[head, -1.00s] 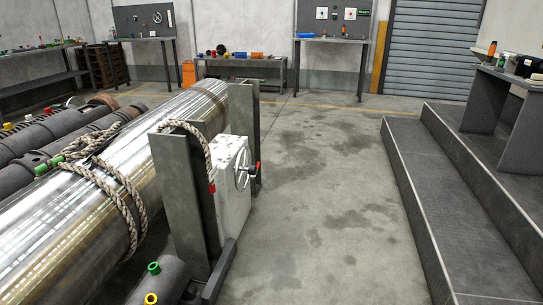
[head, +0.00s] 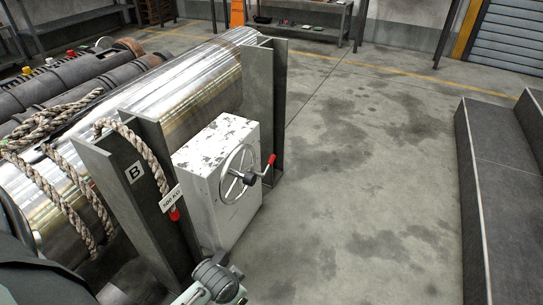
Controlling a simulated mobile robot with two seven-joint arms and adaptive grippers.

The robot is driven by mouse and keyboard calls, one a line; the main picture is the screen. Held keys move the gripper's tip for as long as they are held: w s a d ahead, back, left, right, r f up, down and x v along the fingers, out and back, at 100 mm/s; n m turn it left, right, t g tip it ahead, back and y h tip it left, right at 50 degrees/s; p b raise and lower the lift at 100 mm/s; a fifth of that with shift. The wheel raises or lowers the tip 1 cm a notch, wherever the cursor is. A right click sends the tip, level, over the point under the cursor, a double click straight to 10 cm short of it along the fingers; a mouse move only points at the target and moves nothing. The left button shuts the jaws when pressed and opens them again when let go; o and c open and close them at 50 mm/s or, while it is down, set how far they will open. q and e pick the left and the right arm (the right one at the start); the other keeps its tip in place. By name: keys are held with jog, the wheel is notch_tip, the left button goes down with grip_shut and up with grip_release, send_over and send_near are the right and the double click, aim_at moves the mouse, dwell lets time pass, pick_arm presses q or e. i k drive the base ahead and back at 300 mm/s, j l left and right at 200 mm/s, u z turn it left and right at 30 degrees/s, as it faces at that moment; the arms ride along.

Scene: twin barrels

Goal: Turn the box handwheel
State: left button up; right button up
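The box handwheel (head: 238,174) is a round metal wheel with spokes, a dark hub and a red-tipped handle (head: 270,160). It sits on the right-hand face of a worn white box (head: 203,172), in the middle of the head view. The end of my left arm, with what looks like its gripper (head: 218,277), shows at the bottom edge, below the box and apart from the wheel. It is partly cut off, and I cannot make out its fingers. My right gripper is not in view.
Dark upright posts (head: 130,180) flank the box, one marked B. A rope (head: 140,155) with a red end and a tag hangs beside it. A shiny metal barrel (head: 185,85) lies behind. Open floor (head: 360,180) reaches to dark steps (head: 510,190) at the right.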

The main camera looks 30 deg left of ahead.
aim_at(249, 178)
jog(key=i, duration=2.3)
jog(key=i+l+u, duration=0.1)
jog(key=i, duration=1.05)
jog(key=u, duration=0.4)
jog(key=i+u, duration=0.15)
jog(key=u, duration=0.25)
jog(key=l+u, duration=0.1)
jog(key=u, duration=0.35)
jog(key=i+u, duration=0.1)
jog(key=u, duration=0.3)
